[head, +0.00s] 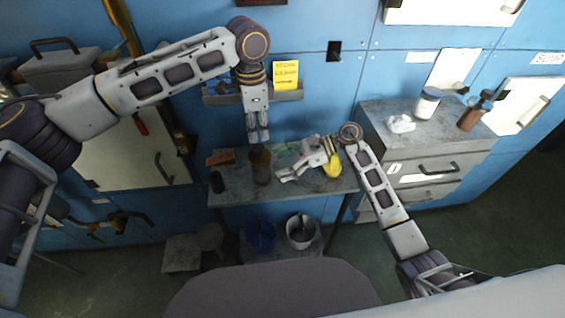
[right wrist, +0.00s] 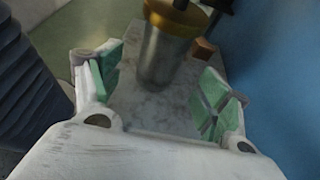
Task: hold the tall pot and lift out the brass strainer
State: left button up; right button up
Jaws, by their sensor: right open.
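The tall pot (head: 260,172) stands upright on the small grey table. The right wrist view shows it as a grey metal cylinder (right wrist: 163,58). The brass strainer (right wrist: 172,18) shows as a brass-coloured rim at its top, with a dark upright part in the middle. My left gripper (head: 258,138) points down, just above or behind the pot's top in the head view; its finger gap is too small to judge. My right gripper (head: 284,176) is open and empty, right of the pot. In its wrist view the green-padded fingers (right wrist: 163,85) are spread, with the pot ahead between them.
On the table (head: 305,184) stand a dark cup (head: 217,182) and a reddish-brown block (head: 220,158), left of the pot. A yellow object (head: 332,166) lies by my right wrist. A blue bucket (head: 261,235) and a grey bucket (head: 300,232) stand below. The blue wall is close behind.

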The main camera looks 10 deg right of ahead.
aim_at(261, 170)
jog(key=shift+a, duration=0.1)
jog(key=shift+x, duration=3.65)
pick_arm(q)
jog(key=shift+o, duration=0.3)
pick_arm(e)
jog(key=c, duration=1.3)
pick_arm(q)
jog(key=o, duration=1.1)
jog(key=shift+s+m, duration=0.1)
jog(key=shift+m, duration=0.6)
jog(key=shift+a+r+m, duration=0.15)
jog(key=shift+m, duration=0.65)
jog(key=shift+a+r+m, duration=0.1)
jog(key=shift+r+m, duration=0.05)
jog(key=shift+m, duration=0.65)
jog(key=shift+f, duration=0.1)
